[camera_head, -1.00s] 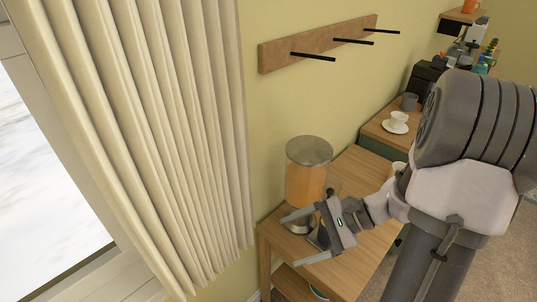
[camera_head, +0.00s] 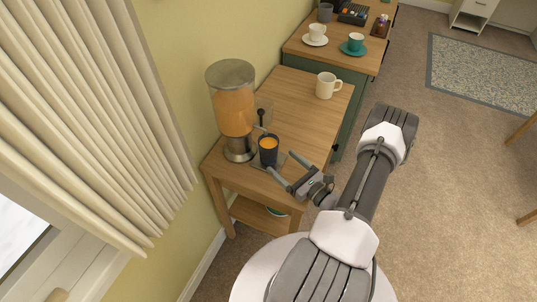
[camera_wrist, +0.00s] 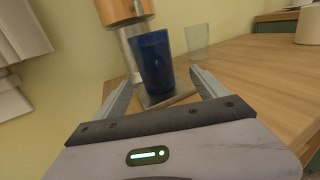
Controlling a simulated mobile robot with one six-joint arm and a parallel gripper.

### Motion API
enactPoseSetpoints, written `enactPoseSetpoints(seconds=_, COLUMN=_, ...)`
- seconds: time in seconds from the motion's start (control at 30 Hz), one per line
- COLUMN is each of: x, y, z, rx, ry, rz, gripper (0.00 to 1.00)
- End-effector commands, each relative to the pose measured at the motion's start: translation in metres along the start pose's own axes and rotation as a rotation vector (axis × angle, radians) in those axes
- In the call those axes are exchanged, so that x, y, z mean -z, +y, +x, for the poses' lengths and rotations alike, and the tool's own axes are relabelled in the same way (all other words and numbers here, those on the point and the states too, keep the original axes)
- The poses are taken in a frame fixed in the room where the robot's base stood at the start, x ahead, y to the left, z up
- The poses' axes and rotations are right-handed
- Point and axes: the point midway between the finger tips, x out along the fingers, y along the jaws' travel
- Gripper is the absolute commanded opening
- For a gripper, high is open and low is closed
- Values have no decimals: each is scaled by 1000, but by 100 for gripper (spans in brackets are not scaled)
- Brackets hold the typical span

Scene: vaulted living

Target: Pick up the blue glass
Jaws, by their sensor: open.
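The blue glass (camera_head: 268,151) stands upright on the drip tray of the juice dispenser, with orange liquid showing inside it from above. In the wrist view the dark blue glass (camera_wrist: 154,62) is ahead of my gripper, roughly centred between the fingers and beyond their tips. My gripper (camera_head: 285,165) is open and empty at the front edge of the wooden table, pointing at the glass. The wrist view shows both spread fingers of my gripper (camera_wrist: 158,85). The dispenser (camera_head: 234,108) holds orange juice and stands right behind the glass.
The wooden table (camera_head: 293,105) has clear space to the right of the glass. A cream mug (camera_head: 327,86) stands farther back. A green cabinet (camera_head: 333,57) beyond carries a white cup (camera_head: 317,33) and a teal cup (camera_head: 355,42) on saucers. Wall and curtain (camera_head: 95,110) are left.

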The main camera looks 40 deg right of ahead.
Motion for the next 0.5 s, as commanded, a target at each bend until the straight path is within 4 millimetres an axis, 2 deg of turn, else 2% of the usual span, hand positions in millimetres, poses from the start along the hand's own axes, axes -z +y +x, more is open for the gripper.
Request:
enactPoseSetpoints(seconds=0.1, x=1, y=1, z=16, rx=-3, ry=0, rz=-1, gripper=82)
enactPoseSetpoints(seconds=0.23, x=0, y=2, z=26, rx=-3, ry=0, rz=-1, gripper=82)
enactPoseSetpoints(seconds=0.4, x=-6, y=8, z=59, rx=-6, ry=0, rz=-3, gripper=82)
enactPoseSetpoints(seconds=0.5, x=-8, y=7, z=71, rx=-3, ry=0, rz=-1, gripper=82)
